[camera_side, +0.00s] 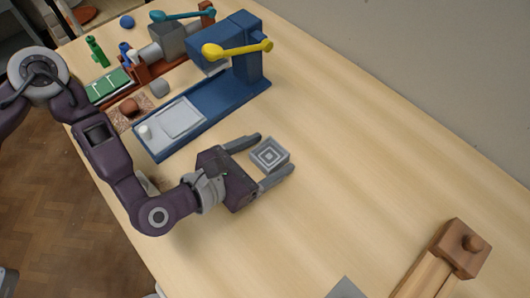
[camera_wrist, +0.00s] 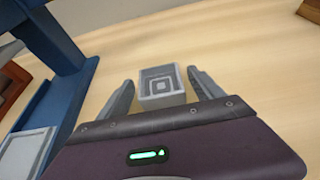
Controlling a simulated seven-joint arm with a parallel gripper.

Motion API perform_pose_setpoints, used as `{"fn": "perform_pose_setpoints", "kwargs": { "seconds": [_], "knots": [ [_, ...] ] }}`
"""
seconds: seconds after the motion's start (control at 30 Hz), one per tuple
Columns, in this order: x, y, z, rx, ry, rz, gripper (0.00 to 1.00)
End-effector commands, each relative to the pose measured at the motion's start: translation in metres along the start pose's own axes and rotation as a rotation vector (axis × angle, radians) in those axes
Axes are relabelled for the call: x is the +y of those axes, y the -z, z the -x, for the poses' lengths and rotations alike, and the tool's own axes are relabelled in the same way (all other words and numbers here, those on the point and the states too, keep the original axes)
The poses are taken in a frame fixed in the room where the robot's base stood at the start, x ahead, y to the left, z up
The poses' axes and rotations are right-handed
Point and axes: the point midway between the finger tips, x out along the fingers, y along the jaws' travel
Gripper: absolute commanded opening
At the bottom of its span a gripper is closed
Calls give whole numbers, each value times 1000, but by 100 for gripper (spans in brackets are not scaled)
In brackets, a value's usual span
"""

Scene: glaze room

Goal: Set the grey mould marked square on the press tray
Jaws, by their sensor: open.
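The grey mould (camera_side: 269,155) is a small block with nested squares marked on its top. It sits on the table between the two fingers of my gripper (camera_side: 269,160), which is open around it. In the wrist view the mould (camera_wrist: 162,84) lies between the spread fingertips of my gripper (camera_wrist: 163,86), with a gap on the finger sides. The press tray (camera_side: 180,118) is a pale grey plate on the base of the blue press, left of and behind my gripper. Its corner also shows in the wrist view (camera_wrist: 22,152) at lower left.
The blue press (camera_side: 240,55) has a yellow-handled lever (camera_side: 238,49). A wooden tool (camera_side: 458,250) lies at lower right. The table right of the mould is clear.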

Motion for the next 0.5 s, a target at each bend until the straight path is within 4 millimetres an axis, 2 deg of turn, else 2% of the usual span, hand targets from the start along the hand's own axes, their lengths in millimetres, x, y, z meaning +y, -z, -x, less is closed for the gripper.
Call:
{"fn": "perform_pose_setpoints", "kwargs": {
  "seconds": [0.2,0.27,0.37,0.5],
  "knots": [
    [0,-4,1,-1,0,-1,76],
    [0,-3,8,0,0,0,76],
    [0,-2,27,2,2,1,76],
    [-1,-2,63,4,4,1,76]
  ]
}}
